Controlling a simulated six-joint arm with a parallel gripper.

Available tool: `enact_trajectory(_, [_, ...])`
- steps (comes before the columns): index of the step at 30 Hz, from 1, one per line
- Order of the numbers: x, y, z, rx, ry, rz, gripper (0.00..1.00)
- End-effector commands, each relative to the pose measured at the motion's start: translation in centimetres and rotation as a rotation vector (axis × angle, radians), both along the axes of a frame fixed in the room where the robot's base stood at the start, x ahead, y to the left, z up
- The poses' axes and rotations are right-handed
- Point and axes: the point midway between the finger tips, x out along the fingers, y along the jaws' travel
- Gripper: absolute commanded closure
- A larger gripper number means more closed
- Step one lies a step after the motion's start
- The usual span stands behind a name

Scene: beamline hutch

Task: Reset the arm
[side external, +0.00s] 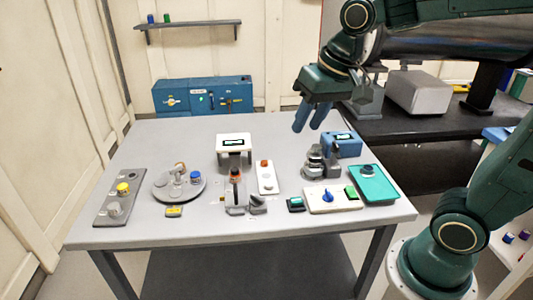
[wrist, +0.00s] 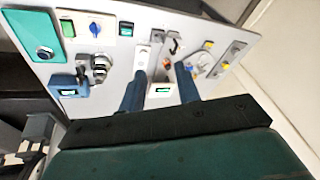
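My gripper (side external: 306,124) hangs in the air above the back right part of the grey table (side external: 180,135), with its two blue fingers pointing down. The fingers are apart and nothing shows between them. In the wrist view my gripper (wrist: 160,72) also shows its two blue fingers spread, with the table and its devices beyond them. No finger touches anything that I can see.
Below stand a blue box (side external: 345,144), a grey metal device (side external: 318,162), a teal tray (side external: 374,184), a white display stand (side external: 234,141), and a round grey plate (side external: 164,190). A dark bench (side external: 415,125) carries a large cylinder. The table's back left is clear.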

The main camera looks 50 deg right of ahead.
Motion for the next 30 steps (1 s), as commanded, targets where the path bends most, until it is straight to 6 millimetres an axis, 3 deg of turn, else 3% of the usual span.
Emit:
enact_trajectory(6, [-4.6, -0.2, 0.4, -0.058, -0.059, 0.098, 0.67])
enact_trajectory(15, [-10.0, -0.7, -0.3, -0.139, -0.127, 0.223, 0.67])
enact_trajectory(21, [-11.9, -0.9, -1.0, -0.173, -0.150, 0.271, 0.67])
enact_trajectory(30, [-12.3, -0.9, -1.2, -0.182, -0.154, 0.283, 0.67])
